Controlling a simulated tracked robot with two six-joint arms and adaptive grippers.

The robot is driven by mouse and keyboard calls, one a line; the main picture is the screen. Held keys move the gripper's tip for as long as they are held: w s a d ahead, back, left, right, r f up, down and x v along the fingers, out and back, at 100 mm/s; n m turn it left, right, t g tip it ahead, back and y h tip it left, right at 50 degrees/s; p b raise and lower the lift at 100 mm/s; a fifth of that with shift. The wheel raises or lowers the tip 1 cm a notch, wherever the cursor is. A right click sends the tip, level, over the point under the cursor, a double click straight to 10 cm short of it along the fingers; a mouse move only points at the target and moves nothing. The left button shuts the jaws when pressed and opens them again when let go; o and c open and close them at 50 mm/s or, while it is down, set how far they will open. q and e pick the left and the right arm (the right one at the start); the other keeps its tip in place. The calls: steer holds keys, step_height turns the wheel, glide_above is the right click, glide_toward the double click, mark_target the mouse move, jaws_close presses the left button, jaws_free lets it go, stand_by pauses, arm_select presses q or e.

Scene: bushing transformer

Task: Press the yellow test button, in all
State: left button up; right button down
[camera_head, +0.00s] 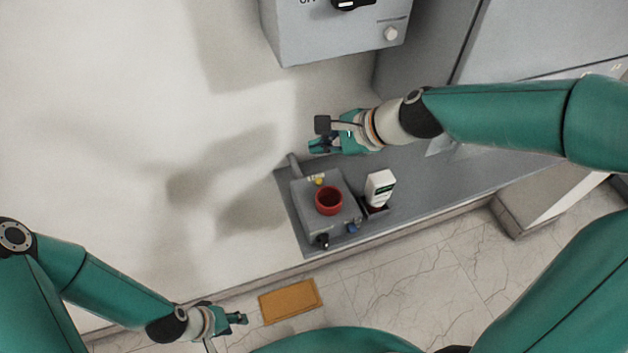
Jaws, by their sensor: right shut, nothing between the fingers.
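The yellow test button (319,181) is a small yellow spot on top of a grey box (345,217), near its back edge beside a small label. A round red cup-like part (329,201) sits on the same box, just in front of the button. My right gripper (315,137) is shut and empty. In the picture it appears above and behind the box, apart from the button. My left gripper (243,319) is at the lower left, far from the box; it is too small to tell whether its fingers are open.
A white bottle-like item (380,188) stands right of the box on the grey ledge (433,190). A grey control cabinet (335,28) with a black knob is on the wall above. An orange-brown mat (289,301) lies on the tiled floor. Clear ledge extends right.

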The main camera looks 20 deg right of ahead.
mark_target(321, 182)
steer(key=shift+f+b, duration=3.75)
steer(key=shift+f, duration=0.4)
steer(key=shift+f+b, duration=0.35)
steer(key=shift+s+f+b, duration=0.1)
steer(key=shift+f+b, duration=0.25)
steer(key=shift+f, duration=0.05)
steer(key=shift+r, duration=0.1)
steer(key=shift+r+p, duration=0.75)
steer(key=shift+p, duration=0.1)
steer(key=shift+r, duration=0.1)
step_height(321, 182, up, 5)
steer(key=p, duration=0.5)
